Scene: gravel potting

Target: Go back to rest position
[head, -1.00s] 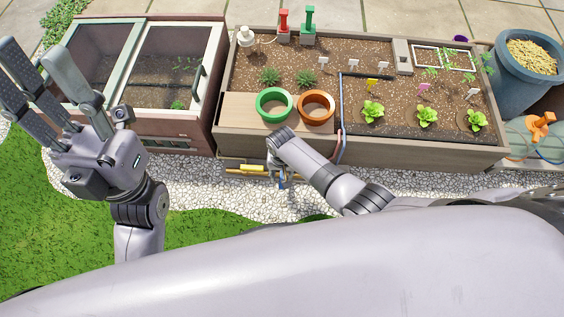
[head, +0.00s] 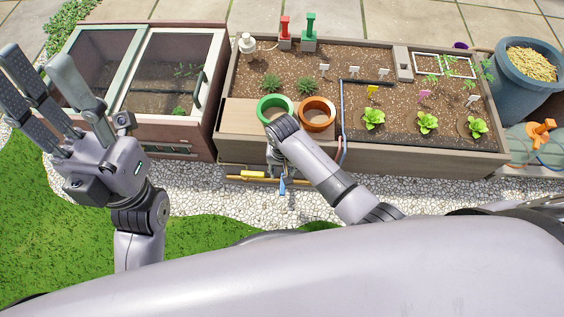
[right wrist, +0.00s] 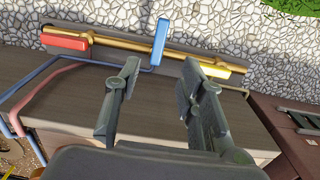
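My right gripper (head: 276,163) hangs at the front edge of the wooden planter, below the green pot (head: 264,104) and the orange pot (head: 318,114). Its forearm partly hides it and overlaps the lower edge of the green pot in the head view. In the right wrist view the right gripper (right wrist: 160,80) has its two fingers wide apart with nothing between them. Beyond them is a brass pipe with a blue handle (right wrist: 160,42). My left gripper (head: 38,75) is raised at the far left over the grass and cold frame, fingers spread and empty.
The planter (head: 430,158) holds soil, lettuces and labels. The pipe's yellow handle (head: 253,174) and red handle (right wrist: 64,42) sit low along its front. A glazed cold frame (head: 173,130) stands left, a blue tub (head: 520,90) right. Gravel (head: 200,190) and grass lie in front.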

